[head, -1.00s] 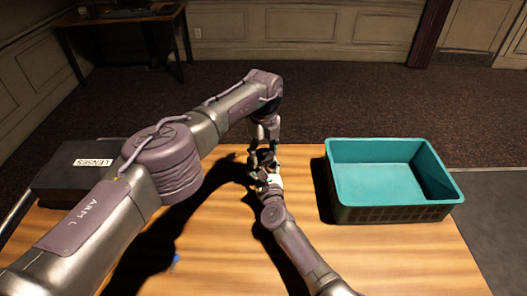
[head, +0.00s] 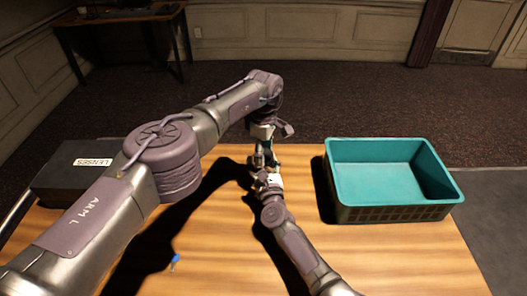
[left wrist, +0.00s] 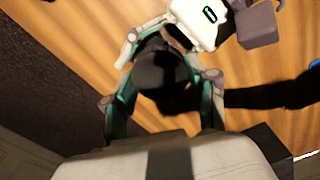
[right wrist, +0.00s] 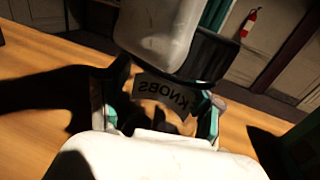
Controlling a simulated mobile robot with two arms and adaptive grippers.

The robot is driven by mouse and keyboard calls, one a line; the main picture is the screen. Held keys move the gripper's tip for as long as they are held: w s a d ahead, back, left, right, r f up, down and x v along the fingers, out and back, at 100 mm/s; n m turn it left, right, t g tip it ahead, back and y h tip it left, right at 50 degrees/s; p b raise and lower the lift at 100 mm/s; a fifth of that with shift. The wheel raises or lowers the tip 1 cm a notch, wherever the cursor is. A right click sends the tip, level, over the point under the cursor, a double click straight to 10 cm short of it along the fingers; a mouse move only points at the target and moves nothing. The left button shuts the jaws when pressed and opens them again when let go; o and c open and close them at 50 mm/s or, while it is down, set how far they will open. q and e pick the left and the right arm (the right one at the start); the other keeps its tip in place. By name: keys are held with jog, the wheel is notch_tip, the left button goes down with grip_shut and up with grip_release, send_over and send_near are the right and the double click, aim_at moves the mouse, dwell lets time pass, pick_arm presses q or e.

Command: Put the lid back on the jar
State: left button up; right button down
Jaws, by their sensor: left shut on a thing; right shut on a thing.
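My left gripper (head: 262,150) points down from above, just over my right gripper (head: 264,181), near the middle of the table. In the left wrist view, the left gripper's teal fingers are shut on a dark round lid (left wrist: 163,72). In the right wrist view, the right gripper (right wrist: 155,115) is shut around the jar (right wrist: 165,97), which bears a KNOBS label that reads upside down there. The dark lid also shows in that view (right wrist: 215,58), close over the jar. I cannot tell whether lid and jar touch. In the head view the grippers mostly hide both.
A teal crate (head: 345,201) stands to the right on the wooden table (head: 400,262). A dark box labelled LENSES (head: 58,178) is at the left, partly behind my left arm. A small blue item (head: 175,262) lies at the front left. The table's front right is clear.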

pick_arm(q)
jog(key=shift+m, duration=0.4)
jog(key=o, duration=1.4)
notch_tip(320, 180, up, 12)
pick_arm(e)
jog(key=shift+c, duration=0.5)
grip_release()
jog(key=shift+s, duration=0.1)
